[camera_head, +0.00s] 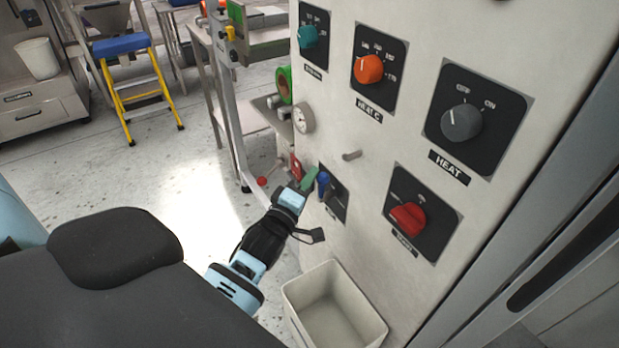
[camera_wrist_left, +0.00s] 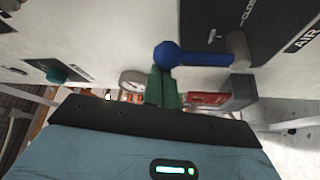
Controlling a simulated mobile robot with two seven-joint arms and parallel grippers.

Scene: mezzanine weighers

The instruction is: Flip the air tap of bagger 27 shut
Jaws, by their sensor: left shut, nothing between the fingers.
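The air tap is a blue lever with a ball end (camera_head: 323,184) on a dark plate (camera_head: 339,203) low on the pale machine panel. In the left wrist view the lever (camera_wrist_left: 203,58) runs sideways from a grey pivot (camera_wrist_left: 237,48). My right gripper is out of view.
The panel has several knobs: teal (camera_head: 308,37), orange (camera_head: 368,69), grey (camera_head: 461,122) and red (camera_head: 408,215). A peg (camera_head: 351,155) sticks out above the tap. A red part (camera_head: 296,167) and a gauge (camera_head: 303,118) are close by. An open bin (camera_head: 300,290) stands below.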

